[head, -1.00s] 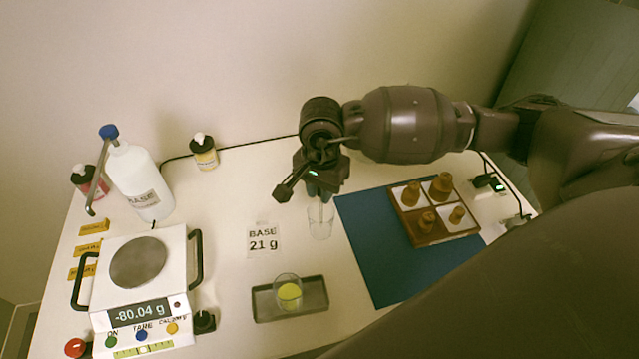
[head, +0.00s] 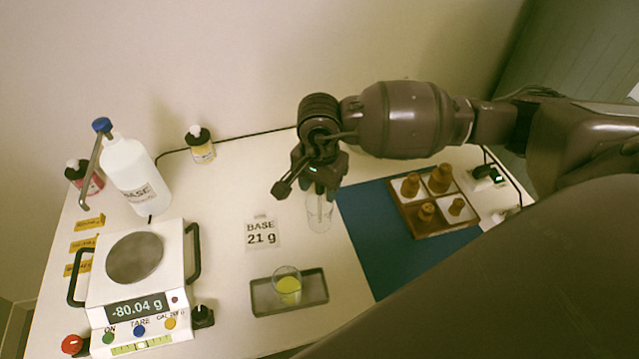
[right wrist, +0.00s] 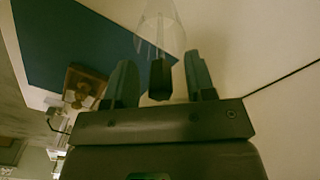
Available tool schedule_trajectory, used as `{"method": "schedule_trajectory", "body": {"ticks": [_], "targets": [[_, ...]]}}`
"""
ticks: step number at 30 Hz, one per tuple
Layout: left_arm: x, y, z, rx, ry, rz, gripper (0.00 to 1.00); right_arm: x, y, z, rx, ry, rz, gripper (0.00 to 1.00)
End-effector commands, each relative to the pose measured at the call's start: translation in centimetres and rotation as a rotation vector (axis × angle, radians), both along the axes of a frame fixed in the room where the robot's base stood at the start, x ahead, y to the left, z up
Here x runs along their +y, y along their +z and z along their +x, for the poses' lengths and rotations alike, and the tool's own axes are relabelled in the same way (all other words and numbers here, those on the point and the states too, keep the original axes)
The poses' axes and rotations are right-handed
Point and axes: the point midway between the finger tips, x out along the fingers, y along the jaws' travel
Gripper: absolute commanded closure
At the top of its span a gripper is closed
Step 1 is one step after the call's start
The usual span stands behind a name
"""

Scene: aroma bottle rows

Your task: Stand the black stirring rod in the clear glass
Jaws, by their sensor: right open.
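The clear glass (head: 319,222) stands on the white table, left of the blue mat. My right gripper (head: 322,188) is just above its mouth, fingers pointing down and open. In the right wrist view the black stirring rod (right wrist: 160,80) lies between the two fingertips (right wrist: 160,84), with a gap on each side. The rod reaches away toward the glass, which also shows there (right wrist: 160,28). Its lower part appears to be inside the glass, but its tip and lean are hard to make out. My left gripper is not in view.
A grey tray (head: 260,301) with a glass of yellow liquid (head: 288,287) is in front. A scale (head: 172,262) and BASE bottle (head: 135,175) stand left. A wooden rack (head: 428,234) with brown bottles sits on the blue mat (head: 365,225). A label card (head: 261,234) is left of the clear glass.

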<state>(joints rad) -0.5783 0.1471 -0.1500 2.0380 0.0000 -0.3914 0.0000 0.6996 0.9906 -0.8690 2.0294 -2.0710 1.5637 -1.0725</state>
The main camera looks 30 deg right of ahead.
Motion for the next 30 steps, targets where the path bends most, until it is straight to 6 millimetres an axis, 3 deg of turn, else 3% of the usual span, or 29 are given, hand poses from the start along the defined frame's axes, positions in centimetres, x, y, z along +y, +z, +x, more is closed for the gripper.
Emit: {"method": "schedule_trajectory", "body": {"ticks": [8,21,30], "targets": [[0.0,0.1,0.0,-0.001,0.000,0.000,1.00,0.0,1.0,0.1,-0.001,-0.001,0.000,0.50],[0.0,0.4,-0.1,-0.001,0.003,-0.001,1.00,0.0,8.5,0.1,-0.004,0.001,-0.001,0.50],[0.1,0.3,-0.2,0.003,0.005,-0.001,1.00,0.0,10.7,0.0,0.001,0.000,-0.001,0.50]]}}
